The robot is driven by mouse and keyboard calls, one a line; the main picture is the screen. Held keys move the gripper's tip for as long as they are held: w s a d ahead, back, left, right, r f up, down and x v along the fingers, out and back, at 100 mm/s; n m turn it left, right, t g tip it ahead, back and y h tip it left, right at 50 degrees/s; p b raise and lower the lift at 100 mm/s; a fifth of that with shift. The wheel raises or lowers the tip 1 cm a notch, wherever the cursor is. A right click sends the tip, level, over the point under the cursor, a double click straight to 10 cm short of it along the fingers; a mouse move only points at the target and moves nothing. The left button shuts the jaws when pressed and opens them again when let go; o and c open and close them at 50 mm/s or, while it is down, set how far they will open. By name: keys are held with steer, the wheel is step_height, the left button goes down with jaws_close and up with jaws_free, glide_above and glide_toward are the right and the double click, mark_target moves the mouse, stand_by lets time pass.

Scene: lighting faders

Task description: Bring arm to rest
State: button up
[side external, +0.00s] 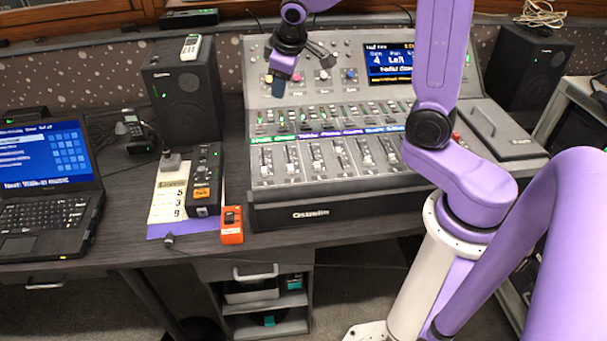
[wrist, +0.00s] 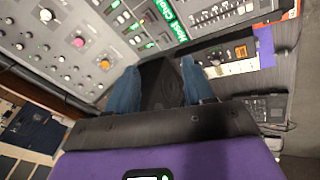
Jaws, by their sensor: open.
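My gripper (side external: 282,76) hangs in the air over the upper left part of the lighting console (side external: 300,208). In the wrist view my gripper (wrist: 160,88) shows two blue fingers spread apart, with nothing held between them. A dark speaker (wrist: 160,72) shows beyond the gap. The console has rows of faders (side external: 325,156), coloured knobs along its top and a lit screen (side external: 388,62). My gripper appears clear of the console surface. Part of the console's upper panel is hidden behind my gripper and arm.
A speaker (side external: 186,100) with a white handset on top stands left of the console. A laptop (side external: 48,180), a corded radio (side external: 137,130), a black device (side external: 204,180) and an orange box (side external: 232,226) are further left and in front. Another speaker (side external: 530,68) stands at the right.

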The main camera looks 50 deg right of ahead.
steer(key=s+a+n+g+y, duration=0.1)
steer(key=s+a+n, duration=0.1)
steer(key=s, duration=0.8)
steer(key=s+a+f+n+g+y, duration=0.1)
steer(key=s+a+n, duration=0.2)
steer(key=s, duration=0.7)
steer(key=s+a+f+n+g, duration=0.1)
steer(key=s+a+n+g, duration=0.1)
steer(key=s, duration=0.8)
steer(key=shift+s+a+f+n+y, duration=0.2)
steer(key=shift+a+n+y, duration=0.3)
steer(key=shift+a, duration=0.6)
steer(key=shift+w, duration=0.15)
